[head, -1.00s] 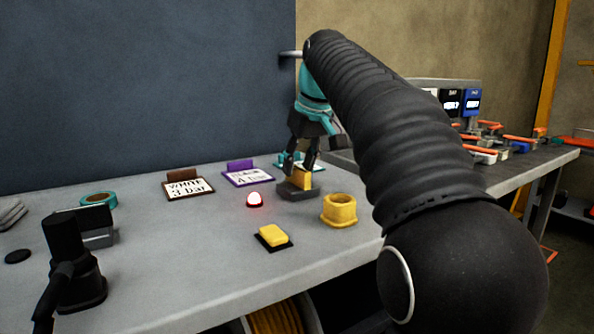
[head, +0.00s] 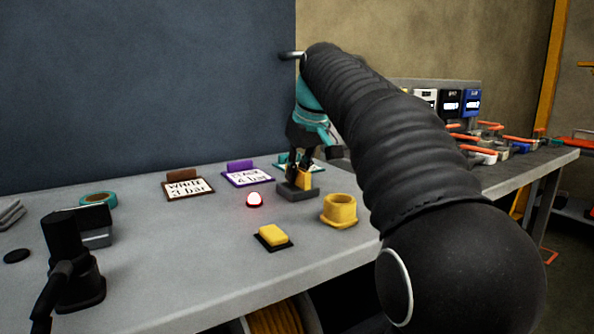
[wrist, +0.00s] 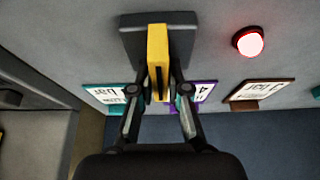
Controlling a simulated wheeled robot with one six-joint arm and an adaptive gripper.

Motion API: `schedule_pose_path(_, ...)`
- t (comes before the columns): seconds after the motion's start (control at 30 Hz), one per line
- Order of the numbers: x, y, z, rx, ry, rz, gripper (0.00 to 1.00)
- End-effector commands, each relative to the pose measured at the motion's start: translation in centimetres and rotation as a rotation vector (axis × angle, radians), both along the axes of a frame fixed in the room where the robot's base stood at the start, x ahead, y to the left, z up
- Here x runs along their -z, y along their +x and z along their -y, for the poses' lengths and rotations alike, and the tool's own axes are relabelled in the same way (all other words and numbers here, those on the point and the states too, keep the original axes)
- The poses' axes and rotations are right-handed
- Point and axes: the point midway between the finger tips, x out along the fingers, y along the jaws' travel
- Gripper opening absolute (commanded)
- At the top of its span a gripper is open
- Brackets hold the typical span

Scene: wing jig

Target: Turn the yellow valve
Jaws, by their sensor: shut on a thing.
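The yellow valve (head: 303,179) stands on a dark grey base (head: 298,193) on the grey bench, below the end of my arm. In the wrist view the valve's yellow handle (wrist: 157,55) runs lengthwise from the base (wrist: 129,43) down between my fingers. My gripper (head: 300,168) points down at it, with a finger on each side. In the wrist view my gripper (wrist: 159,92) is shut on the handle, and its lower end is partly hidden between the fingers.
A lit red lamp (head: 254,200), a yellow push button (head: 272,235) and a yellow ring-shaped part (head: 339,210) stand close by. Sign cards (head: 187,188) stand behind. A black device (head: 72,262) stands at left. Open bench lies between it and the button.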

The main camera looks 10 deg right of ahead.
Motion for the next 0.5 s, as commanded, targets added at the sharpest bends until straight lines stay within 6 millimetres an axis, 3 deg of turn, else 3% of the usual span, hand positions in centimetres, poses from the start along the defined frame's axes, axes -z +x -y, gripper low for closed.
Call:
schedule_pose_path(0.27, -0.08, -0.01, -0.07, 0.092, -0.001, 0.000, 0.00)
schedule_pose_path(0.5, -0.05, 0.02, -0.11, 0.280, -0.001, 0.000, 0.00)
